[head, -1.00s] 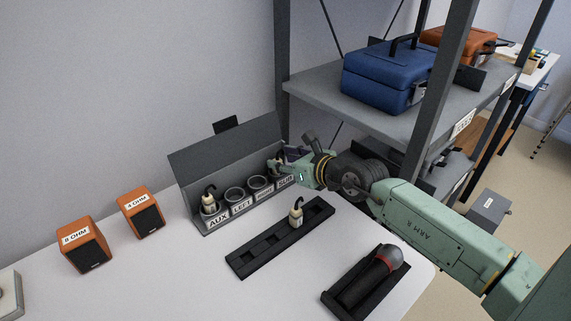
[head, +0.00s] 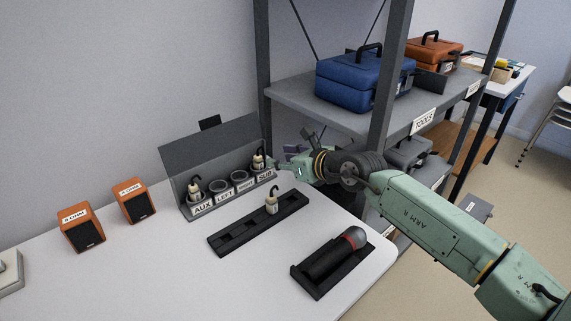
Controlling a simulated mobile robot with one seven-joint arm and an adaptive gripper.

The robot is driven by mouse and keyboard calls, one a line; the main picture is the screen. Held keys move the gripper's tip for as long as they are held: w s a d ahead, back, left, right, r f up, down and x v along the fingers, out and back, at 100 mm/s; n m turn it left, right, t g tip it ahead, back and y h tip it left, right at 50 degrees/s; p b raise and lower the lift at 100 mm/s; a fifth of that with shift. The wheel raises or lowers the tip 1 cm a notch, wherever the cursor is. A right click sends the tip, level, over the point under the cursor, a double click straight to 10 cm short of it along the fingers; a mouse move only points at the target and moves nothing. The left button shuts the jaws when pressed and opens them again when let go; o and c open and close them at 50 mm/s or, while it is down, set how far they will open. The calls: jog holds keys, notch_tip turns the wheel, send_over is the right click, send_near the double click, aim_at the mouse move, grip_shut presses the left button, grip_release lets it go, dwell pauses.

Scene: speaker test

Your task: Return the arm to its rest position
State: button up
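My arm reaches in from the right in the head view, and my gripper (head: 281,167) is just right of the grey panel box (head: 222,201), by the socket labelled SUB. A pale plug with a dark hooked cable end (head: 259,161) stands upright in the SUB socket, and a small gap seems to separate it from my gripper. The fingertips are too small to tell whether they are open or shut. Another such plug (head: 193,190) stands at the AUX socket. The LEFT socket and the one beside it look empty. A third plug (head: 271,203) stands in the black slotted rack (head: 230,243).
A microphone-like tool with a red band (head: 353,240) lies in a black cradle (head: 313,286) at the table's right edge. Two orange speakers (head: 80,229) stand at left. A shelf post (head: 388,90) rises close behind my arm; the shelf holds a blue toolbox (head: 352,85).

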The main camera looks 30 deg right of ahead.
jog(key=shift+s+r, duration=0.15)
jog(key=shift+s, duration=0.15)
dwell(0.5)
